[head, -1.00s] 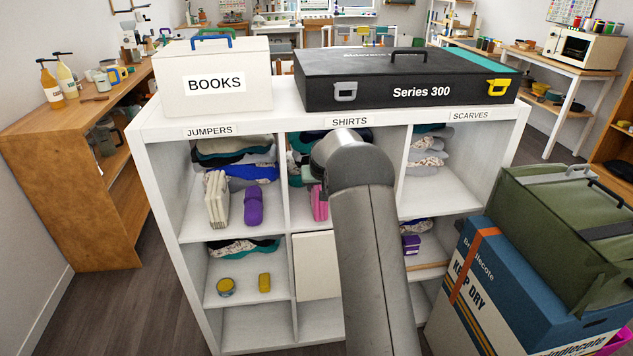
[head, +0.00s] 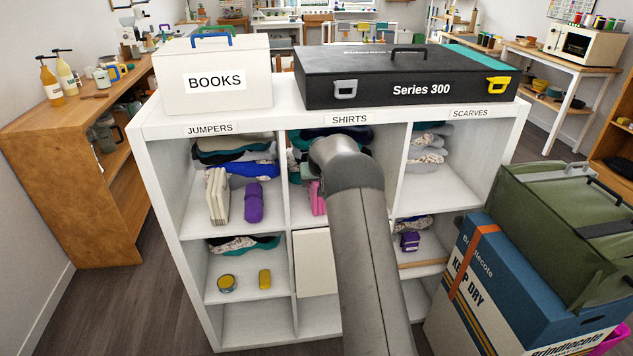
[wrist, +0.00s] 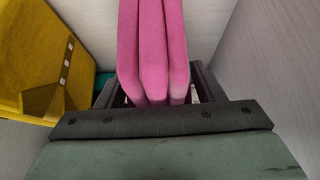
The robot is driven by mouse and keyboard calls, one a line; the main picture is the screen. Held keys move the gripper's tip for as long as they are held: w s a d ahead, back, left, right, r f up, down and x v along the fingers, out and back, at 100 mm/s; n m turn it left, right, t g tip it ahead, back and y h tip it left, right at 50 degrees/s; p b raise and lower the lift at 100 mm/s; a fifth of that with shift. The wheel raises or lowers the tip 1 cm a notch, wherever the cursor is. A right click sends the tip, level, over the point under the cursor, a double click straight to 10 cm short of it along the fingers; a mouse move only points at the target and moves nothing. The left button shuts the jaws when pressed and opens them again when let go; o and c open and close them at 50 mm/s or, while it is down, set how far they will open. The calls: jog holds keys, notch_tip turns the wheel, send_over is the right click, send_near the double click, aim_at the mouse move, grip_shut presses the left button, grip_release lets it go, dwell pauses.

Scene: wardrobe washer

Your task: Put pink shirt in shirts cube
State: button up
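The pink shirt (head: 317,198) is folded and stands upright in the shirts cube (head: 298,205), the top middle compartment under the SHIRTS label (head: 349,119). My arm hides part of it in the head view. In the wrist view the pink shirt (wrist: 153,45) rises as several pink folds from between the dark fingers of my gripper (wrist: 155,92). One finger is on each side, close to the cloth. Whether they press on it cannot be made out. My gripper is mostly hidden behind my arm in the head view.
Folded clothes lie at the back of the top cubes. The left cube holds a cream stack (head: 217,195) and a purple roll (head: 253,202). A yellow item (wrist: 45,60) is left of the shirt. A BOOKS box (head: 213,82) and black case (head: 390,78) stand on top.

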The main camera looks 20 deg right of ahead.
jog(key=v, duration=0.8)
jog(key=shift+w+b, duration=0.1)
jog(key=shift+b, duration=0.2)
jog(key=s+a+r+n+g+y, duration=0.1)
jog(key=s+a+r, duration=0.1)
jog(key=s+a, duration=0.45)
jog(key=s+a+r+g, duration=0.15)
jog(key=s+a, duration=0.25)
jog(key=s, duration=0.6)
jog(key=s+a+r+n+g+y, duration=0.1)
jog(key=s+a+r, duration=0.1)
jog(key=s+a, duration=0.45)
jog(key=s+a+f+g, duration=0.1)
jog(key=s+a+f, duration=0.1)
jog(key=s, duration=1)
jog(key=s+a+f+n+g, duration=0.1)
jog(key=s+a+f, duration=0.1)
jog(key=s, duration=1.1)
jog(key=shift+s+g, duration=0.2)
jog(key=shift+g, duration=0.15)
